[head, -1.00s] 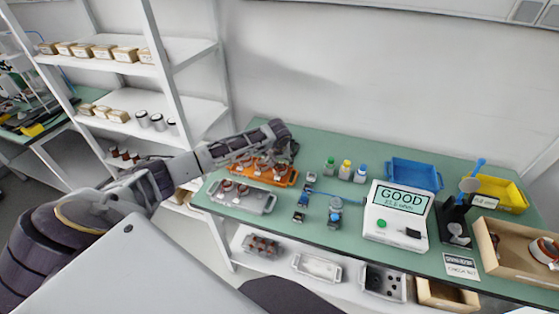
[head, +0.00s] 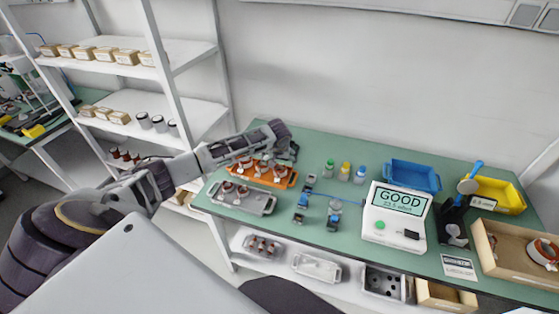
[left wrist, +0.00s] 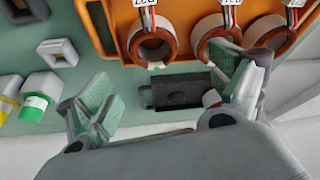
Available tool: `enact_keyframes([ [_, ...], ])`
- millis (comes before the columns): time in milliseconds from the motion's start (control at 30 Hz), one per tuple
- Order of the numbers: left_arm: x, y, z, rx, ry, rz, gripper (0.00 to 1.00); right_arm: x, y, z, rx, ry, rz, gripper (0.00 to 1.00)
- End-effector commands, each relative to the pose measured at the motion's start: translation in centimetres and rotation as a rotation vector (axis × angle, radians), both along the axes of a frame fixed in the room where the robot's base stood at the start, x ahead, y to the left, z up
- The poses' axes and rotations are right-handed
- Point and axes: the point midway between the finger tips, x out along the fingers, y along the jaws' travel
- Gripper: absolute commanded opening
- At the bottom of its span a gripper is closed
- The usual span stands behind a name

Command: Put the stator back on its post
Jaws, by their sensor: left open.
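My left gripper (head: 291,150) is at the far right end of the orange tray (head: 292,180). In the left wrist view the left gripper (left wrist: 165,105) is open, with green-padded fingers apart and nothing gripped. A dark block (left wrist: 178,92) shows between and beyond its fingers. Several copper-and-white stators (head: 280,171) sit in the orange tray; some show as rings with wires and labels in the left wrist view (left wrist: 152,46). A small copper-coloured piece (left wrist: 211,98) is partly hidden by the right finger. Which post is the stator's own, I cannot tell. My right gripper is not in view.
A grey tray (head: 257,209) with stators lies in front of the orange one. To the right are small clamp blocks (head: 303,201), three capped bottles (head: 345,170) and a tester (head: 397,226) reading GOOD. Blue (head: 412,174) and yellow bins (head: 505,192) stand behind.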

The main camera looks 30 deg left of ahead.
Motion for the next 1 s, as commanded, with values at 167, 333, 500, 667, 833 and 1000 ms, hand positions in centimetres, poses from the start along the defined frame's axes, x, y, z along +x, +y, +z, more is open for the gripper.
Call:
enact_keyframes([
  [167, 0.0, 0.0, 0.0, 0.0, 0.0, 0.0, 0.94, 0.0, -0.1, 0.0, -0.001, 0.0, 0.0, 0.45],
  [333, -0.1, 0.0, 0.0, 0.0, 0.001, 0.0, 0.94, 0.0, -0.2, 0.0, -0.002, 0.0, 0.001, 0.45],
  [500, -0.3, -0.2, 0.6, 0.0, 0.001, 0.0, 0.94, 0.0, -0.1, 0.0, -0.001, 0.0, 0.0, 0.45],
  [667, -0.6, -0.4, 1.8, -0.001, 0.0, 0.0, 0.94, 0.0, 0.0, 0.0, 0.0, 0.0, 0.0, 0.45],
  [833, -1.3, -0.7, 3.6, 0.0, 0.0, -0.001, 0.94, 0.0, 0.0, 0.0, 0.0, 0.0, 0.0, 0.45],
  [1000, -2.0, -1.1, 5.6, 0.0, 0.0, -0.001, 0.94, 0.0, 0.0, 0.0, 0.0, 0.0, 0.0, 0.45],
])
